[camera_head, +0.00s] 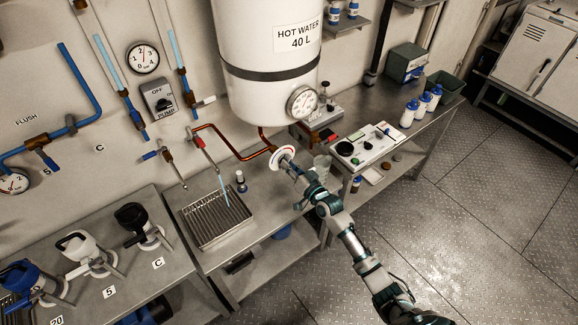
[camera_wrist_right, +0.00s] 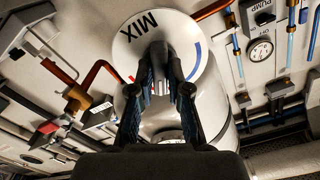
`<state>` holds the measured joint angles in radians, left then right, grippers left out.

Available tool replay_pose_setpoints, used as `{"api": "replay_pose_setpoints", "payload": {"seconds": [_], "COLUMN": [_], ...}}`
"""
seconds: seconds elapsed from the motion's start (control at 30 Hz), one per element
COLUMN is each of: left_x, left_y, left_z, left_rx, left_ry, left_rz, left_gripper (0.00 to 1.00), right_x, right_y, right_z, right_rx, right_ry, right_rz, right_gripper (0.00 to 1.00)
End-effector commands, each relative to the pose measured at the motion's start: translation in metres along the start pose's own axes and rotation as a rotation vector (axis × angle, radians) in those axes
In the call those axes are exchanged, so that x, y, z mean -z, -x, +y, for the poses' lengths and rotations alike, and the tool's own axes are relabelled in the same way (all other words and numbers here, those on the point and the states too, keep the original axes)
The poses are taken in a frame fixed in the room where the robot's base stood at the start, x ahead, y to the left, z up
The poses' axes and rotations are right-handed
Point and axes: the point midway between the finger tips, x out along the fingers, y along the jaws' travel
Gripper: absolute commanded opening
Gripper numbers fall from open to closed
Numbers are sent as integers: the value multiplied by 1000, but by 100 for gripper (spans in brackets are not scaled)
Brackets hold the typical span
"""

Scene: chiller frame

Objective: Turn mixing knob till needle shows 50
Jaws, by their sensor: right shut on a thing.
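The white MIX dial plate (camera_head: 279,157) is below the hot water tank, on the copper pipe. In the right wrist view the plate (camera_wrist_right: 127,48) shows the word MIX and a red and a blue arc. My right gripper (camera_head: 290,165) is at the plate. In the wrist view its two fingers (camera_wrist_right: 159,86) are closed around the dark knob at the plate's centre, which they mostly hide. A round gauge with a needle (camera_head: 302,102) sits on the tank's lower front; its reading is too small to tell. My left gripper is not in view.
A thin blue stream (camera_head: 224,190) runs from a spout over the slatted drain tray (camera_head: 214,218). A small bottle (camera_head: 240,181) stands beside it. The white tank (camera_head: 262,85) hangs above my right gripper.

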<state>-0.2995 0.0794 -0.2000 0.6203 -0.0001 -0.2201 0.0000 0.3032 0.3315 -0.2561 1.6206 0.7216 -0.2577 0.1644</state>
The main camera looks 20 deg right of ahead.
Motion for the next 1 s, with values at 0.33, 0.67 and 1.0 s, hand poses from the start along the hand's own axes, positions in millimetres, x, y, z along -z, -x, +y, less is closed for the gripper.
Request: {"api": "replay_pose_setpoints", "payload": {"seconds": [0.33,0.67,1.0], "left_x": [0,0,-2], "left_y": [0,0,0], "left_z": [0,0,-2], "left_rx": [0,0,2], "left_ry": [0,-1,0], "left_rz": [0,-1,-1], "left_gripper": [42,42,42], "right_x": [-2,-1,-2], "right_y": [0,0,27], "right_z": [2,1,1], "right_rx": [-3,-1,-1], "right_ry": [6,6,6], "right_rz": [-5,-2,-3], "right_gripper": [0,42,42]}}
